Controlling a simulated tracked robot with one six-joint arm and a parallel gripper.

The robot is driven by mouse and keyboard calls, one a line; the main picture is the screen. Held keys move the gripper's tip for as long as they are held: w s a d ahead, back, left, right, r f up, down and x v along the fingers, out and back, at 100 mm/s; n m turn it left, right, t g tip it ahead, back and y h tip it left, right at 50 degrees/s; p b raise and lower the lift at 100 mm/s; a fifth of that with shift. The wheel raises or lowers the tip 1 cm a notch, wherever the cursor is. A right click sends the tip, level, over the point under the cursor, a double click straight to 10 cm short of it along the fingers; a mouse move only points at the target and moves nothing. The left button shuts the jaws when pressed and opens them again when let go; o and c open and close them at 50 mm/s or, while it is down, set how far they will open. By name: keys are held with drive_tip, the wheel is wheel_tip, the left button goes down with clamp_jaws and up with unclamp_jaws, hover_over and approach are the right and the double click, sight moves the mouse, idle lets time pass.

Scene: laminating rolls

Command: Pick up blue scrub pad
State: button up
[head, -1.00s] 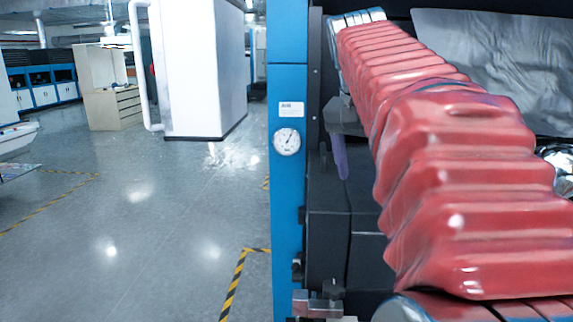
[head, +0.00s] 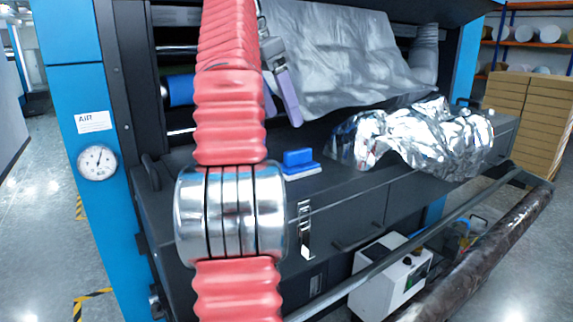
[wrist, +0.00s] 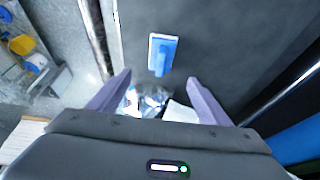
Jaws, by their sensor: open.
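The blue scrub pad (head: 298,162) has a blue block handle on a blue and white base. It lies flat on the dark machine ledge, just right of my arm's silver band in the head view. In the wrist view the pad (wrist: 163,50) is ahead of my fingertips, roughly centred between them, with its white edge to the left. My gripper (head: 284,110) shows its purple fingers above and behind the pad in the head view. In the wrist view my gripper (wrist: 158,76) is open, with nothing between the fingers and apart from the pad.
Crumpled silver foil (head: 415,138) lies on the ledge right of the pad. A grey sheet (head: 345,60) hangs behind. A dark roll (head: 480,260) and a metal bar run along the front. Ledge around the pad is bare.

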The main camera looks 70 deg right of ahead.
sight(296, 151)
drive_tip(key=shift+f, duration=0.1)
drive_tip(key=shift+x, duration=4.2)
drive_tip(key=shift+w, duration=0.15)
drive_tip(key=shift+f, duration=0.15)
